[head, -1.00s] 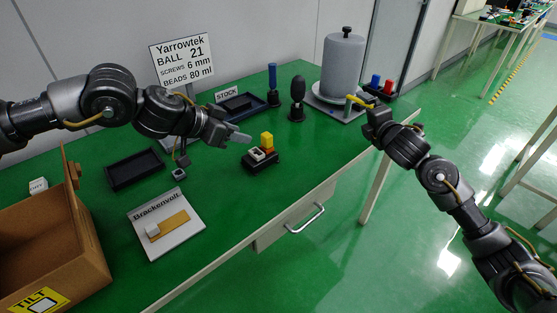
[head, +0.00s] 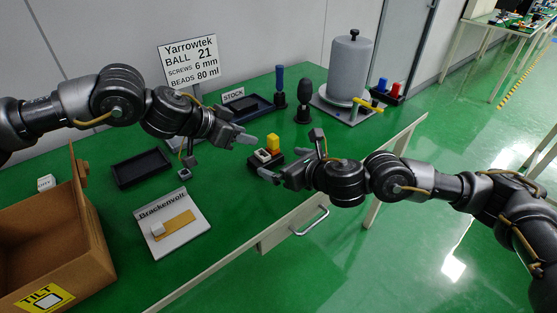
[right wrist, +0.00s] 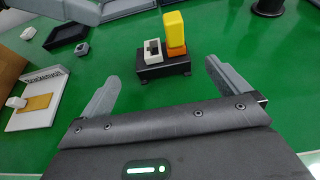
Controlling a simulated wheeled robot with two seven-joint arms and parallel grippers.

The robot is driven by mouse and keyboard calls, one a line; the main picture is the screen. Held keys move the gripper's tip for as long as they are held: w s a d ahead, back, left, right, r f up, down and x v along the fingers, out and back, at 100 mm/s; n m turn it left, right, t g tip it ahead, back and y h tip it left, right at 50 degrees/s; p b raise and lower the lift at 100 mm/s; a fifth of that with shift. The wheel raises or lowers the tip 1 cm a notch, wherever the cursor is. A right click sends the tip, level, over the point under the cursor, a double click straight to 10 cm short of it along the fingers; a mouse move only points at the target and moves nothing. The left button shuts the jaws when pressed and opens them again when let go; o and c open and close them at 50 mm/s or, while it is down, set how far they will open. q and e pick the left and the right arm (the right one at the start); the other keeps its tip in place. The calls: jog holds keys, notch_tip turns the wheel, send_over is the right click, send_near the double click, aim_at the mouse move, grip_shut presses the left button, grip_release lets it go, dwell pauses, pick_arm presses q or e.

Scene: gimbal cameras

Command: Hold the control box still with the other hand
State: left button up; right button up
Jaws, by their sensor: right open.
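The control box (head: 276,161) is a small black base on the green table, with a white rocker switch (right wrist: 153,51) and an upright yellow-and-orange block (right wrist: 174,32) on top. My right gripper (head: 270,168) is open and empty at the near side of the box. In the right wrist view, its two fingers (right wrist: 168,90) are spread wide, with the box ahead between them and apart from both. My left gripper (head: 247,139) hangs just left of and behind the box, apart from it as far as I can tell. Its finger gap is not clear. The right gripper partly hides the box in the head view.
An open cardboard box (head: 50,235) stands at the left, with a Brackenvolt board (head: 180,238) beside it. A black tray (head: 140,168) lies behind. A grey cylinder (head: 349,68) on a plate and two dark posts stand at the back. A drawer handle (head: 311,221) juts from the front edge.

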aim_at(266, 156)
jog(key=x, duration=1)
jog(key=shift+w+a, duration=0.15)
jog(key=shift+w, duration=0.15)
jog(key=c, duration=1)
jog(key=shift+o, duration=0.2)
